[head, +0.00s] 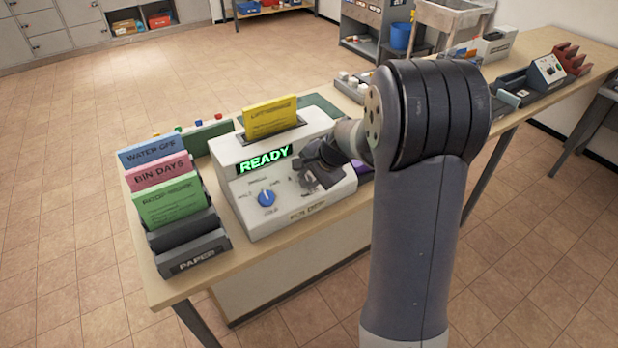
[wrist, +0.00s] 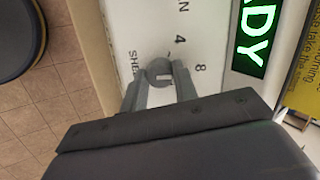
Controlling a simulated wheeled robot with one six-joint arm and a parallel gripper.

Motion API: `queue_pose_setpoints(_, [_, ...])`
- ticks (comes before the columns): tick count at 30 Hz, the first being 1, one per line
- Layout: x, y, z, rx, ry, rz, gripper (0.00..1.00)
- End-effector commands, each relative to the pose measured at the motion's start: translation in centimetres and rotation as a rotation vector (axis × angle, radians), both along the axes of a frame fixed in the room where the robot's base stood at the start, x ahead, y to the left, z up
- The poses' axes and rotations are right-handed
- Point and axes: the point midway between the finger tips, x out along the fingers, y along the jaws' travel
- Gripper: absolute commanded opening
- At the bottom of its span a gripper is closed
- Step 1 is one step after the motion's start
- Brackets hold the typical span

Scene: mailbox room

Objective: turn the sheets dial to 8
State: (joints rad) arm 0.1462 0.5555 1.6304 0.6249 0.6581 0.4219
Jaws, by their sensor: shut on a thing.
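The folder machine (head: 235,165) is a white box on the bench, its green display (head: 264,161) reading READY. A yellow card (head: 271,117) stands in its top slot. My gripper (head: 322,168) reaches the right part of its front panel and hides the sheets dial in the head view. In the wrist view, the round grey sheets dial (wrist: 157,68) sits between the two fingers of my gripper (wrist: 160,84), which are shut on it. Part of a SHE... label and the numbers 4 and 8 show around it. The pointer's exact setting is not clear.
A blue dial (head: 266,198) is left of my gripper on the same panel. A paper rack (head: 195,250) with blue, pink and green sheets stands to the left. Another device (head: 546,72) stands far right on the bench. The tiled floor around the bench is open.

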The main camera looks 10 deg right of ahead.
Motion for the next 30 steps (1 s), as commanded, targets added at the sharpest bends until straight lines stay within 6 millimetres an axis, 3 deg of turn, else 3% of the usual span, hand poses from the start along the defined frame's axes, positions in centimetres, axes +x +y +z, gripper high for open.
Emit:
queue_pose_setpoints(11, [-0.02, -0.04, -0.01, 0.002, 0.001, -0.003, 0.05])
queue_pose_setpoints(12, [-0.02, -0.05, -0.01, 0.002, 0.001, -0.003, 0.30])
queue_pose_setpoints(19, [-0.02, -0.02, -0.02, 0.002, 0.001, -0.003, 0.48])
queue_pose_setpoints(30, [-0.25, -0.23, 0.63, 0.002, -0.001, -0.003, 0.50])
